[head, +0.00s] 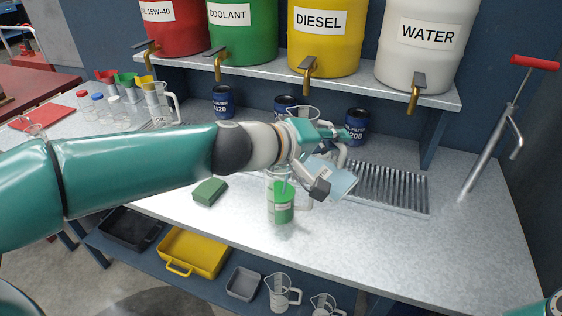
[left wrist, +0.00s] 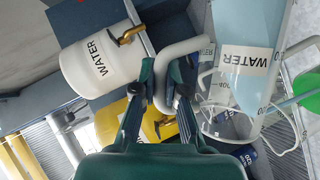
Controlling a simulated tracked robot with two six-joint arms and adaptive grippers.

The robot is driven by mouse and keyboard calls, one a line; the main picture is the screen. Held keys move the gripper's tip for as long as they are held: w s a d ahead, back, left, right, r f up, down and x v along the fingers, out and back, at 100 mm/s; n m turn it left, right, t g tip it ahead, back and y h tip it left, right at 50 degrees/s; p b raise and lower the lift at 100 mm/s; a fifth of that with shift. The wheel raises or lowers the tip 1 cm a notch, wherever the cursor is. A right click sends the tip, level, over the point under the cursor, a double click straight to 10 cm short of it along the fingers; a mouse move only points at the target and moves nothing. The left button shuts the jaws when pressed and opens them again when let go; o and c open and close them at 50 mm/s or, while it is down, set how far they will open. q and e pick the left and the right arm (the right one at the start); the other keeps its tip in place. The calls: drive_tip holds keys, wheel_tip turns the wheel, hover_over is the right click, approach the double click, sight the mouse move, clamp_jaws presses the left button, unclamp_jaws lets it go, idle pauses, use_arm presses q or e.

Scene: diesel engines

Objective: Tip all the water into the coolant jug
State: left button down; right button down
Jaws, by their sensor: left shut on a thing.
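The water jug (head: 336,178) is clear, with a white label and pale blue water. It is strongly tilted above the bench, its mouth towards the coolant jug. It also shows large in the left wrist view (left wrist: 250,35), with water inside. My left gripper (head: 322,160) is shut on the water jug's handle; the handle (left wrist: 181,48) sits between the fingers in the left wrist view. The coolant jug (head: 281,206) is clear with green liquid and stands upright on the bench below. A pale streak shows at its mouth, perhaps running water. My right gripper is out of view.
Coolant (head: 241,35) and water (head: 428,45) drums stand among others on the back shelf. A drain grate (head: 395,188) lies right of the jugs, a green sponge (head: 209,192) left. Oil filters (head: 356,127) stand behind. The bench's front right is clear.

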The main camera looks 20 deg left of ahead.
use_arm(q)
drive_tip(key=shift+w+a+r+n+h+p, duration=0.3)
drive_tip(key=shift+a+r+n+p, duration=0.15)
drive_tip(key=shift+a+r+n, duration=0.1)
idle(0.9)
drive_tip(key=shift+w+a+r+n+h, duration=0.15)
drive_tip(key=shift+a+r+n, duration=0.05)
drive_tip(key=shift+a, duration=0.3)
drive_tip(key=shift+w+a+r+n+h, duration=0.1)
drive_tip(key=shift+w+a+r+n, duration=0.1)
drive_tip(key=shift+a, duration=0.3)
drive_tip(key=shift+w+a+r+n+h, duration=0.15)
drive_tip(key=shift+a, duration=0.35)
drive_tip(key=shift+w+a+r+n, duration=0.25)
drive_tip(key=shift+a+n, duration=0.15)
drive_tip(key=shift+a, duration=0.2)
idle(0.5)
